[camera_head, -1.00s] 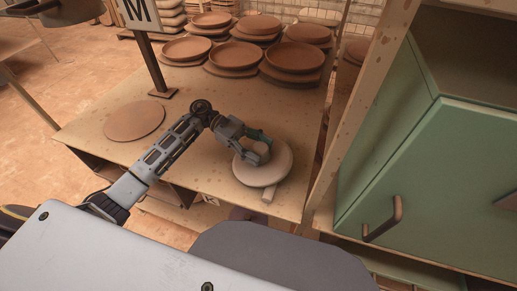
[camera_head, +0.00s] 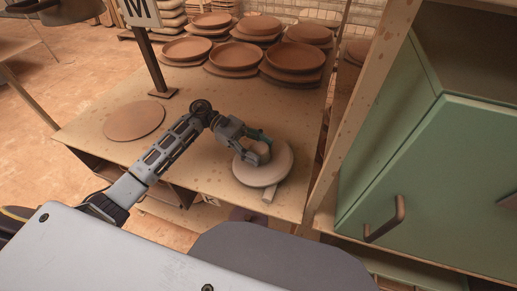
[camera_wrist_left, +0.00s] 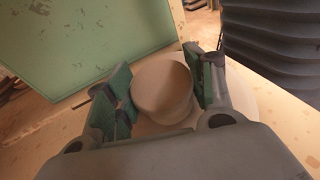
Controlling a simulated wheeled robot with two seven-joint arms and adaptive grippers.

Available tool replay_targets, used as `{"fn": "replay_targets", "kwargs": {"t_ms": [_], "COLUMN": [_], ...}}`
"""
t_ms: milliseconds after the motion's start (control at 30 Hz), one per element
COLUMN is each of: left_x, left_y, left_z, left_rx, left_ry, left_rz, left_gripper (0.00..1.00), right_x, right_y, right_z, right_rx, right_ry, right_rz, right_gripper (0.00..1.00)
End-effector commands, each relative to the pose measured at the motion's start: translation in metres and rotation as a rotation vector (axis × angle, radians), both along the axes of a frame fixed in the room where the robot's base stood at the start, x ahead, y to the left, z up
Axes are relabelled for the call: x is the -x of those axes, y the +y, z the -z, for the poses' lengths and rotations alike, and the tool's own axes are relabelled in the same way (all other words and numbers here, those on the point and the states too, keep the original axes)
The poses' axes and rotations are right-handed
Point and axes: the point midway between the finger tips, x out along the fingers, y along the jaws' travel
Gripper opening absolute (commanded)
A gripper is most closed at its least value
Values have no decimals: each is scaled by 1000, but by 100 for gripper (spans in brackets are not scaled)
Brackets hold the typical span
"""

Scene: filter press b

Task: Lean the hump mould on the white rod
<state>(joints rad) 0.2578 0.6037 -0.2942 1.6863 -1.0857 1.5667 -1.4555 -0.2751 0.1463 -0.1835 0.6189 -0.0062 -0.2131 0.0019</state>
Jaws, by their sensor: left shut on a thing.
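The hump mould (camera_head: 277,173) is a pale round disc with a knob on top, at the right end of the wooden table in the head view. My left gripper (camera_head: 257,152) is over it and shut on its knob. In the left wrist view the knob (camera_wrist_left: 162,86) sits between the two green-padded fingers of the left gripper (camera_wrist_left: 160,92). The white rod (camera_head: 268,194) pokes out from under the mould's near edge; the rest of it is hidden. I cannot tell whether the mould rests on the rod. My right gripper is not in view.
Stacks of brown clay plates (camera_head: 235,57) stand at the back of the table. A flat brown disc (camera_head: 134,121) lies on the left, near a post with an M sign (camera_head: 143,12). A wooden upright and a green cabinet (camera_head: 430,170) stand close on the right.

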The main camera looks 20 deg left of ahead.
Motion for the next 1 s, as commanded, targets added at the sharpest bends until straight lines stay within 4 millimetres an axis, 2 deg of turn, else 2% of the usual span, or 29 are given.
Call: {"fn": "replay_targets", "kwargs": {"t_ms": [133,167,333,767,1000], "left_x": [2,2,1,1,-4], "left_y": [-1,-1,0,1,15], "left_z": [6,6,5,4,1], "left_rx": [-7,-7,-6,-6,-7], "left_ry": [6,6,5,6,4], "left_rz": [2,3,3,1,0], "left_gripper": [1,55,77,79,79], "right_x": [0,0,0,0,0], "right_y": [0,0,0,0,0], "right_z": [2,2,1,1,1], "right_rx": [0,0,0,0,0], "right_ry": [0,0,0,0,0], "right_rz": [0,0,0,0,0], "right_gripper": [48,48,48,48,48]}}
